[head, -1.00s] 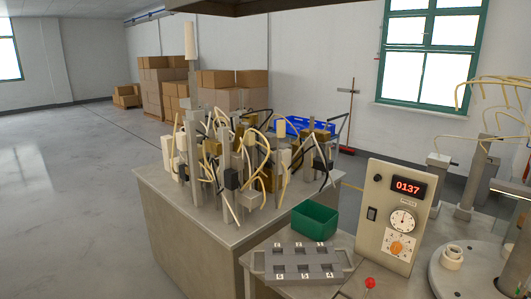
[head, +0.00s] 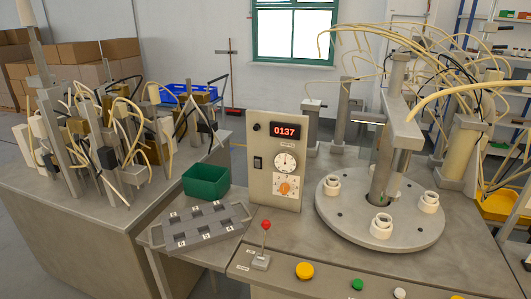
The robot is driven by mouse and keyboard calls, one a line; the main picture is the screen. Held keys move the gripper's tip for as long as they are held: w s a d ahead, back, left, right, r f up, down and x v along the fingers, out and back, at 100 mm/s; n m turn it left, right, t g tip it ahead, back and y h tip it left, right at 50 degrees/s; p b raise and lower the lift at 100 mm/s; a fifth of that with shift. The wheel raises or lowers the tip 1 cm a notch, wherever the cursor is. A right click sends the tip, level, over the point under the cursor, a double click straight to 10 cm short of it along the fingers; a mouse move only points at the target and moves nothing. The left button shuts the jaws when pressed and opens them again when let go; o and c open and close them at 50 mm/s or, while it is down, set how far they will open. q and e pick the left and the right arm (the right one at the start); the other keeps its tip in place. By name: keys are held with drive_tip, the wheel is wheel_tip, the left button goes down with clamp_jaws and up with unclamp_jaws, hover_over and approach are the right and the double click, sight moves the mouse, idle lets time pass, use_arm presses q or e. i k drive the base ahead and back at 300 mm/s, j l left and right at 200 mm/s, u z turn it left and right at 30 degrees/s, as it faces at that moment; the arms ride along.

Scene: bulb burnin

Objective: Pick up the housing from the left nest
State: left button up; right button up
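A round dial plate (head: 346,212) stands on the bench at the right, around a grey column. Three white ring-shaped housings sit near its rim: the left housing (head: 333,187), the front housing (head: 380,226) and the right housing (head: 429,202). The left housing looks upright in its nest, and the nest under it is hidden. Neither of my grippers is in view.
A control panel (head: 262,185) reading 0137 stands left of the dial. A grey numbered tray (head: 197,227), a green bin (head: 206,181) and a red-knobbed lever (head: 264,240) are nearby. A yellow button (head: 304,270) is at the front. Hoses arch over the dial.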

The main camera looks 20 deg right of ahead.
sight(333, 180)
drive_tip(key=z, duration=1.25)
